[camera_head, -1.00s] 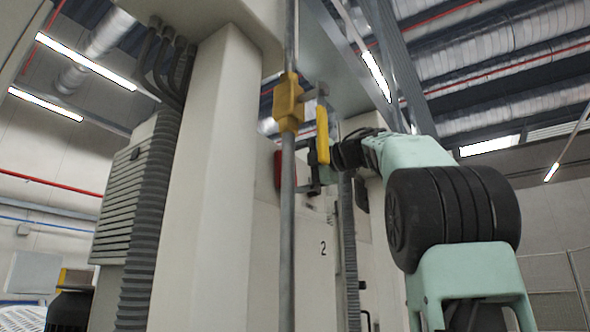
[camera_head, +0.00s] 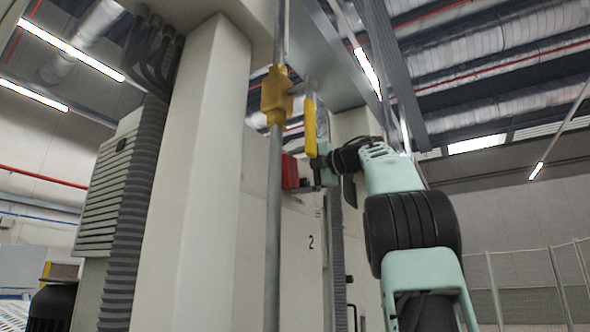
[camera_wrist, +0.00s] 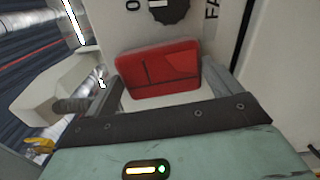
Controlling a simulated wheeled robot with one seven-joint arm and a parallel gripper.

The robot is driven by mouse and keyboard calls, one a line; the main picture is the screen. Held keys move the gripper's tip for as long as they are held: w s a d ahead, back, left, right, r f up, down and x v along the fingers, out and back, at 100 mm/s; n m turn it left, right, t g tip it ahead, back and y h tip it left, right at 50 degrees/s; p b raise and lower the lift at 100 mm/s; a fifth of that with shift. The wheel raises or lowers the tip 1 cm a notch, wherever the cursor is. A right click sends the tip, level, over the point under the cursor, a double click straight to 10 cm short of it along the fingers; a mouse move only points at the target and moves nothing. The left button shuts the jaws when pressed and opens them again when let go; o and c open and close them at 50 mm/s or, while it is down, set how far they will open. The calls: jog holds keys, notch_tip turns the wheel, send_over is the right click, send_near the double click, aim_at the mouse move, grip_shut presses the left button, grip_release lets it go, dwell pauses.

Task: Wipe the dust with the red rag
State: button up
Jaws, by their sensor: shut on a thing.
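The red rag (camera_head: 289,171) shows in the head view as a small red block at the edge of the pale machine housing, partly behind the pipe. In the wrist view the rag (camera_wrist: 158,70) is a flat red pad with dark lines, between my fingers. My gripper (camera_head: 312,181) is shut on it, and its fingers (camera_wrist: 165,85) stand at the rag's left and right sides. The rag is close to a pale panel with a black knob (camera_wrist: 168,8); I cannot tell whether it touches. I cannot make out any dust.
A vertical grey pipe (camera_head: 273,220) with a yellow valve (camera_head: 276,95) and yellow handle (camera_head: 310,128) stands close to my gripper. A thick white column (camera_head: 195,180) is to the left. The housing bears a "2". Open space with a mesh fence (camera_head: 525,285) lies right.

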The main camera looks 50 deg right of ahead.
jog(key=shift+d+f, duration=0.1)
jog(key=shift+s+a+b, duration=0.15)
jog(key=shift+a+b, duration=0.55)
jog(key=shift+a, duration=1.2)
jog(key=shift+s+a+b, duration=0.1)
jog(key=shift+a+b, duration=0.55)
jog(key=shift+a, duration=1.25)
jog(key=s, duration=0.6)
jog(key=shift+d, duration=0.3)
jog(key=shift+s+d, duration=0.1)
jog(key=shift+s, duration=1.45)
